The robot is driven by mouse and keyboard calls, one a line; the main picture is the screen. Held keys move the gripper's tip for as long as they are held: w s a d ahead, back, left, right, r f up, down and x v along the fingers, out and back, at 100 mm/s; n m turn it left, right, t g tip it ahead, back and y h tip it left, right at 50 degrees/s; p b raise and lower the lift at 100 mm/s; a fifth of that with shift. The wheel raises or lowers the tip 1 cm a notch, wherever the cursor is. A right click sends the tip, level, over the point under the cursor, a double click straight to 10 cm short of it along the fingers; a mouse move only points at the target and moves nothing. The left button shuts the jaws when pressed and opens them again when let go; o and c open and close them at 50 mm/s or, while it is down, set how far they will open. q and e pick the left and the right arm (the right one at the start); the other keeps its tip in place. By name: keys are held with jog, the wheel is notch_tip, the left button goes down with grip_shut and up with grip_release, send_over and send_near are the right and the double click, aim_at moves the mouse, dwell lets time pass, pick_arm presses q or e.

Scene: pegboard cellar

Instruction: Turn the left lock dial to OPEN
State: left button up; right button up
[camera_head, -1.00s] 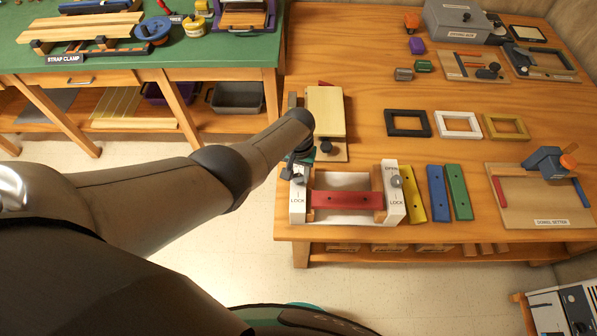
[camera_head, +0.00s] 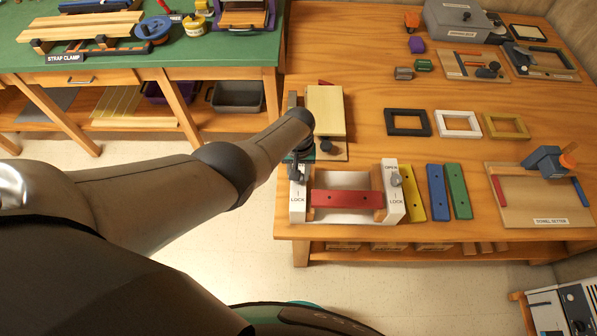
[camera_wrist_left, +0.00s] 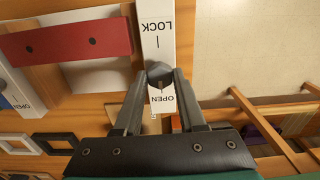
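The left lock dial (camera_wrist_left: 159,74) is a small dark knob on the white left panel (camera_wrist_left: 156,40), which is marked OPEN and LOCK. My left gripper (camera_wrist_left: 160,78) has a fingertip on each side of this dial, seemingly closed against it. In the head view, my left gripper (camera_head: 298,170) is over the upper part of the left panel (camera_head: 298,208) and hides its OPEN label. The direction of the dial's pointer is hard to tell. The right lock dial (camera_head: 396,181) is a grey knob on the right white panel (camera_head: 391,205), just below its OPEN label. My right gripper is not seen.
A red bar (camera_head: 346,198) spans between the panels. Yellow (camera_head: 413,195), blue (camera_head: 438,195) and green (camera_head: 458,192) bars lie to the right. A board with a pale block (camera_head: 326,110) stands behind the left panel. The table's front edge is close.

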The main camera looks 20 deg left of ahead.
pick_arm(q)
jog(key=o, duration=0.4)
jog(key=shift+r+p, duration=0.4)
jog(key=shift+r, duration=0.15)
jog(key=shift+r+p, duration=3.75)
jog(key=shift+r, duration=3.35)
